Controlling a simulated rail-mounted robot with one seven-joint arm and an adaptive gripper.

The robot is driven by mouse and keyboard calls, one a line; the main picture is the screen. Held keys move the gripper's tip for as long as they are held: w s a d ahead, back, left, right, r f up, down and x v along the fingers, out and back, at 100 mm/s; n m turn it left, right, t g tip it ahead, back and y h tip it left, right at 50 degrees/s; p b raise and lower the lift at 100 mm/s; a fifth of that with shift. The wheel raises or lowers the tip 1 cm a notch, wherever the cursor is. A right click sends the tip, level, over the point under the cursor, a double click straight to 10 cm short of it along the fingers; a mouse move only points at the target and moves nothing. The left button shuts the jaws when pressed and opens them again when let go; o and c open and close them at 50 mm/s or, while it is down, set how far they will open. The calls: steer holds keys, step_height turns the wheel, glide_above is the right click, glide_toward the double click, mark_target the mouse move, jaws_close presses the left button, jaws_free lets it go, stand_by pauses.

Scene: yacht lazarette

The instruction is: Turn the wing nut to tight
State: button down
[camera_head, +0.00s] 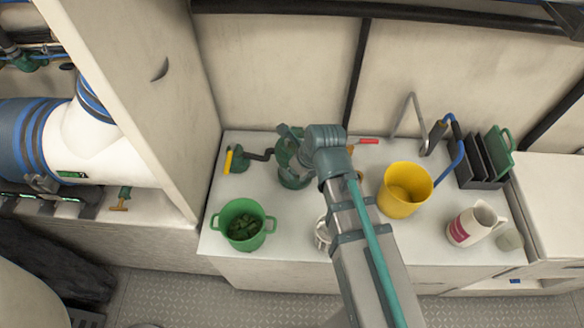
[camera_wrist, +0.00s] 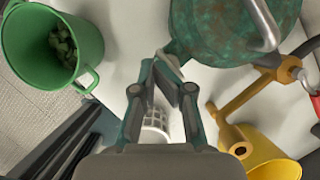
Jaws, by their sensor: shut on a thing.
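A green, mottled round metal body (camera_wrist: 225,35) fills the top right of the wrist view. It also shows on the white worktop in the head view (camera_head: 293,177), partly hidden by my arm. My gripper (camera_wrist: 167,66) is at its lower left edge, with the fingertips close together. A small pale piece (camera_wrist: 171,62) shows between the fingertips; it is probably the wing nut, but its wings are mostly hidden. In the head view my wrist covers this spot. I cannot tell how tight the nut is.
A brass fitting (camera_wrist: 245,95) lies right of my fingers. A green two-handled pot (camera_head: 241,234) with leafy bits, a yellow bucket (camera_head: 405,190) and a white-and-magenta jug (camera_head: 474,223) stand on the worktop (camera_head: 285,243). A white basket (camera_wrist: 156,122) is partly behind my fingers.

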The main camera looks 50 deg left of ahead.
steer(key=s+d+r, duration=0.5)
steer(key=r, duration=0.4)
steer(key=shift+s+d+r+b, duration=0.15)
steer(key=shift+r+b, duration=0.1)
steer(key=shift+b, duration=0.1)
